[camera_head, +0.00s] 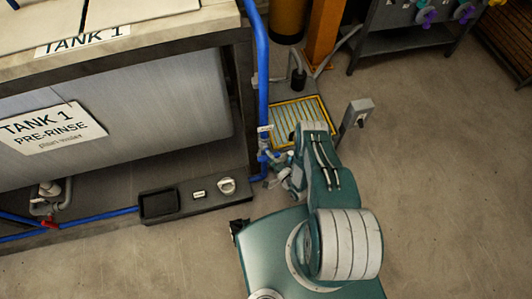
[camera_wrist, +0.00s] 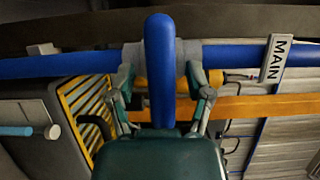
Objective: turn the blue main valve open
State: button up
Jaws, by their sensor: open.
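The blue main valve's lever handle (camera_wrist: 160,70) stands upright in the middle of the wrist view, crossing the blue pipe (camera_wrist: 70,64) on a grey valve body. A white tag reading MAIN (camera_wrist: 276,58) hangs on the pipe to the right. My gripper (camera_wrist: 163,82) is open, with one finger on each side of the handle; the fingers look apart from it, though contact is hard to judge. In the head view, my gripper (camera_head: 280,172) is beside the lower part of the vertical blue pipe (camera_head: 262,75), and my arm hides part of the valve.
A yellow-edged grate (camera_head: 290,112) and a grey post (camera_head: 355,115) lie beyond my arm. An orange column (camera_head: 324,35) stands behind. Floor to the right is clear.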

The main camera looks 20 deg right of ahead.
grip_shut()
jog(key=shift+s, duration=0.1)
jog(key=shift+n, duration=0.4)
jog(key=n+g+h, duration=0.1)
jog(key=n, duration=0.2)
jog(key=shift+a, duration=0.1)
jog(key=n+g+h, duration=0.1)
jog(key=n, duration=0.2)
jog(key=shift+f+n+h, duration=0.1)
jog(key=shift+n+h, duration=0.2)
jog(key=n+g+h, duration=0.1)
jog(key=n+h, duration=0.1)
jog(key=n, duration=0.1)
jog(key=shift+s+n+h, duration=0.1)
jog(key=shift+n+h, duration=1.1)
jog(key=shift+n, duration=0.4)
